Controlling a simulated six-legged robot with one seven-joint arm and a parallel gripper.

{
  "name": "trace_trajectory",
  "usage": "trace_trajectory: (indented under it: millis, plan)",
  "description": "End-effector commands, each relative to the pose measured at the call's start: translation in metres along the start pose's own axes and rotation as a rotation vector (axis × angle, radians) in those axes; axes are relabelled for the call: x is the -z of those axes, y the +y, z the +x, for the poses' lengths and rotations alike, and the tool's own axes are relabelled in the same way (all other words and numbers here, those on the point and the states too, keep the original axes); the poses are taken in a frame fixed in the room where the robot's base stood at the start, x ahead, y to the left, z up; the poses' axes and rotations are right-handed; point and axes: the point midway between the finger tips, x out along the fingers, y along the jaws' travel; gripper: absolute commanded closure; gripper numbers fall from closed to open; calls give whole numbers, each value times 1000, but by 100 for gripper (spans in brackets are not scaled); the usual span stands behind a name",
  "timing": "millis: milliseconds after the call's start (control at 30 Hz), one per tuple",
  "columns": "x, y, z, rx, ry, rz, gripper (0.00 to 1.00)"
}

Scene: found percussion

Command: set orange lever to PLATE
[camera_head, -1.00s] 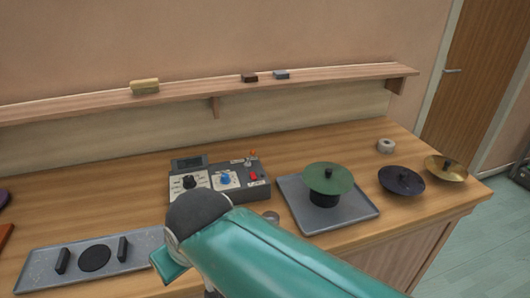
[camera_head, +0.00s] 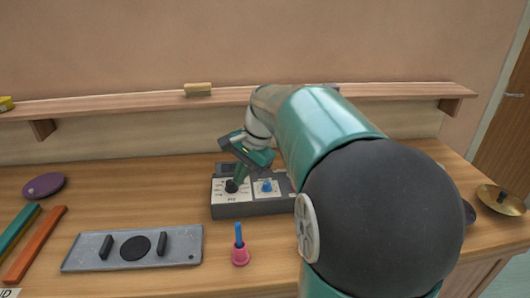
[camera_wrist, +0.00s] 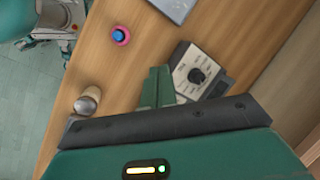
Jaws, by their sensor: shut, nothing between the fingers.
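The grey control box (camera_head: 250,208) stands on the wooden counter, with a black dial (camera_head: 231,186) and a blue knob (camera_head: 267,187) on its white panels. Its right part is hidden behind my arm. The orange lever does not show in either current view. My gripper (camera_head: 238,178) is shut and empty, pointing down over the box by the black dial; contact cannot be told. In the wrist view the shut green fingers (camera_wrist: 157,86) lie beside the panel with the black dial (camera_wrist: 197,75).
A pink holder (camera_head: 240,256) with a blue handle stands in front of the box. A grey tray (camera_head: 80,260) lies to the left, with orange (camera_head: 33,245) and teal bars beyond. A shelf (camera_head: 100,108) runs along the wall. A brass cymbal (camera_head: 505,204) sits at far right.

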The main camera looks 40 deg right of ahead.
Motion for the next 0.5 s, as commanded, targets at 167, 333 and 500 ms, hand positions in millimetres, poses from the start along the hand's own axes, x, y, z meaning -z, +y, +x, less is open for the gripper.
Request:
trace_trajectory:
  millis: [167, 333, 500]
  plan:
    - [91, 4, 4, 69, -140, 350, 100]
    - [178, 29, 2, 158, -292, 667, 100]
    - [264, 81, -5, 271, -463, 966, 100]
